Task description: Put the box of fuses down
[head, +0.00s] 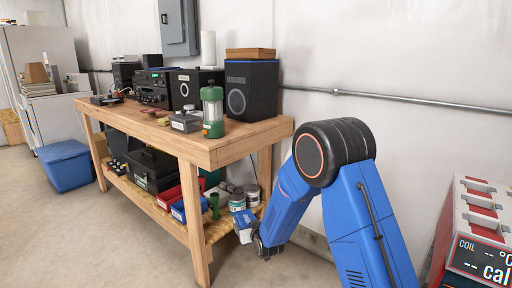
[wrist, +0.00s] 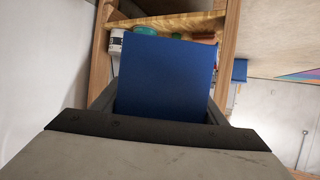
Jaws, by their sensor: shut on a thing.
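The box of fuses, a small blue box (head: 243,226), is held at the end of my arm, in front of the right end of the workbench's lower shelf. In the wrist view its plain blue face (wrist: 168,75) fills the middle, between the two dark fingers. My gripper (wrist: 162,108) is shut on it. In the head view my gripper (head: 256,238) is small and partly hidden by my blue arm. The wooden workbench (head: 240,146) stands to the left of my arm. Whether the box touches the shelf edge cannot be told.
The bench top holds a green lantern (head: 212,112), a small grey box (head: 186,122), a radio (head: 153,88) and speakers; its front right corner is bare. The lower shelf holds a black toolbox (head: 150,170), bins and paint cans (head: 237,202). A blue tub (head: 66,166) stands left.

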